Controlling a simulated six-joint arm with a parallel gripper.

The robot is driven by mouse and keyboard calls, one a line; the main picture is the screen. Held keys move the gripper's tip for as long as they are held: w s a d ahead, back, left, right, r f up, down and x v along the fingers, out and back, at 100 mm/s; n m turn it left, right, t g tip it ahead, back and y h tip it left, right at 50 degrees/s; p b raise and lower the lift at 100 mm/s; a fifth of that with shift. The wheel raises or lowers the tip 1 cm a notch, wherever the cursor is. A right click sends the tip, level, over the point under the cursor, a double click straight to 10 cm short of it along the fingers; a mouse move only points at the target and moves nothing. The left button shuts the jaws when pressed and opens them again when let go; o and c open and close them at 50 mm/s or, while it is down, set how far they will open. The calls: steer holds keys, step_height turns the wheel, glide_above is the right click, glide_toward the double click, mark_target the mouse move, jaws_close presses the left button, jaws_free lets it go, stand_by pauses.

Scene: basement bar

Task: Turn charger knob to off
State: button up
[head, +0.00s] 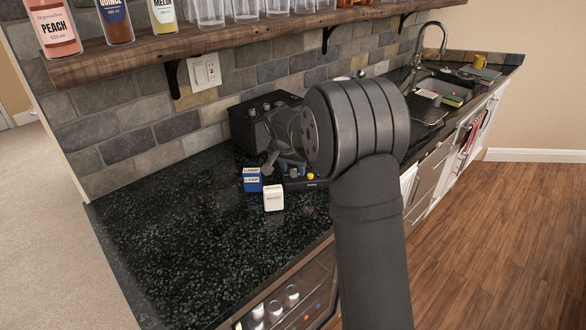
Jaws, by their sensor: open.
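A black box-shaped device (250,122), which may be the charger, stands on the dark counter against the tiled wall. Small knob-like parts show on its top, but I cannot tell which one is the charger knob or how it is set. My gripper (277,168) is low in front of this device, behind two small boxes, with its jaws open. My own arm hides the right part of the device and much of the gripper. I cannot tell whether a fingertip touches anything.
A blue-and-white lamp box (252,180) and a white box (273,198) stand close in front of the gripper. A small yellow part (310,176) shows beside them. A wooden shelf (200,36) with bottles and glasses hangs above. The counter's left front (170,245) is clear.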

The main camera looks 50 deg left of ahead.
steer(key=shift+w+f, duration=0.2)
steer(key=shift+f, duration=0.15)
steer(key=shift+c, duration=0.4)
jaws_close()
